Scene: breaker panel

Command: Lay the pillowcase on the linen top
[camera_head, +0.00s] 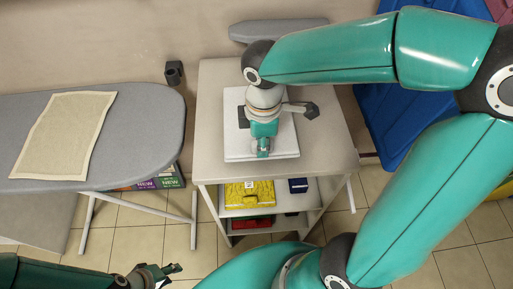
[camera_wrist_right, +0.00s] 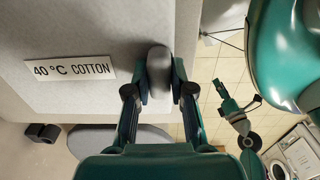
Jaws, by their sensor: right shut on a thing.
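The pillowcase (camera_head: 62,137), a flat cream cloth with a paler border, lies on the grey ironing board (camera_head: 160,112) at the left. A flat white slab or stack (camera_head: 285,142) lies on the table; I cannot tell whether it is the linen top. My right gripper (camera_head: 263,148) is over the white slab's front part, away from the pillowcase. In the right wrist view the gripper (camera_wrist_right: 159,85) is shut on a grey rounded piece (camera_wrist_right: 159,62), maybe a handle. My left gripper (camera_head: 168,271) is empty at the bottom edge, fingers apart.
The table (camera_head: 328,140) has shelves with a yellow box (camera_head: 249,194). A blue container (camera_head: 385,115) stands at the right.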

